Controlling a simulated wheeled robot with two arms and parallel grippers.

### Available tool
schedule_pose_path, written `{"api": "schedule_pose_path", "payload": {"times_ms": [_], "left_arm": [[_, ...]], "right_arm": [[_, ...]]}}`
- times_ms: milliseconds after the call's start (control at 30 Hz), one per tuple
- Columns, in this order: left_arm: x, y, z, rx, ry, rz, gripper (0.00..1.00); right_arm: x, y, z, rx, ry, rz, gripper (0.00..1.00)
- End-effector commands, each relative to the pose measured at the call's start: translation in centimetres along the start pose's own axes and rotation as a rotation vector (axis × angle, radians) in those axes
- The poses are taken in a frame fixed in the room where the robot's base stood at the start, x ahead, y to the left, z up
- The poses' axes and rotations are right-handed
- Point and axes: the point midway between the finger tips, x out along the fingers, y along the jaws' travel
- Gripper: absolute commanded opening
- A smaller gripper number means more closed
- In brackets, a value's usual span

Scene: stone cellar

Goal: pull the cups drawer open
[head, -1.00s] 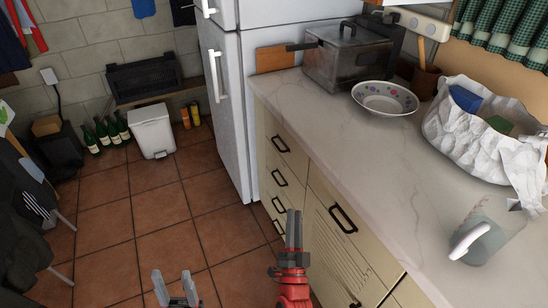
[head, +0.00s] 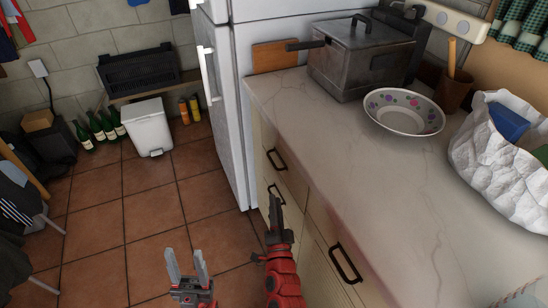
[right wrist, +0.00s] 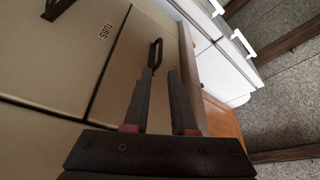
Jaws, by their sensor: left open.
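The cream cabinet under the counter has a column of drawers with dark bar handles. An upper handle (head: 277,160) is clear in the head view; the ones below are partly hidden by my right gripper (head: 275,215). In the right wrist view, my right gripper (right wrist: 162,75) is open, with a dark handle (right wrist: 155,53) just beyond its left fingertip; I cannot tell if they touch. A sideways label (right wrist: 105,31) beside that drawer looks like "TUBS". No "cups" label is readable. My left gripper (head: 187,262) is open and empty above the floor.
The counter (head: 330,150) holds a metal fryer (head: 360,62), a flowered bowl (head: 403,112) and a white bag (head: 505,155). A fridge (head: 225,120) stands beyond the drawers. Another handle (head: 346,262) is nearer on the right.

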Motion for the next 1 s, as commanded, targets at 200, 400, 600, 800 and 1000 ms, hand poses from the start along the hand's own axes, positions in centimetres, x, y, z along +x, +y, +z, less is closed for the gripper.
{"api": "schedule_pose_path", "payload": {"times_ms": [200, 400, 600, 800, 1000], "left_arm": [[0.4, 0.0, -0.1, 0.0, 0.0, 0.0, 0.5], [0.7, 0.0, -0.1, 0.0, 0.0, 0.0, 0.5], [0.7, 0.0, -0.1, 0.0, 0.0, 0.0, 0.5], [0.6, 0.0, -0.1, 0.0, 0.0, 0.0, 0.5], [0.6, 0.0, -0.1, 0.0, 0.0, 0.0, 0.5]], "right_arm": [[4.9, -0.2, -0.1, 0.0, 0.002, -0.003, 0.24], [9.0, -0.2, -0.2, -0.001, 0.003, -0.003, 0.24], [12.6, -0.3, -0.3, 0.0, 0.005, -0.005, 0.24], [14.6, -0.2, -0.1, 0.0, 0.002, -0.004, 0.24], [15.2, -0.1, -0.1, 0.0, 0.001, -0.001, 0.24]]}}
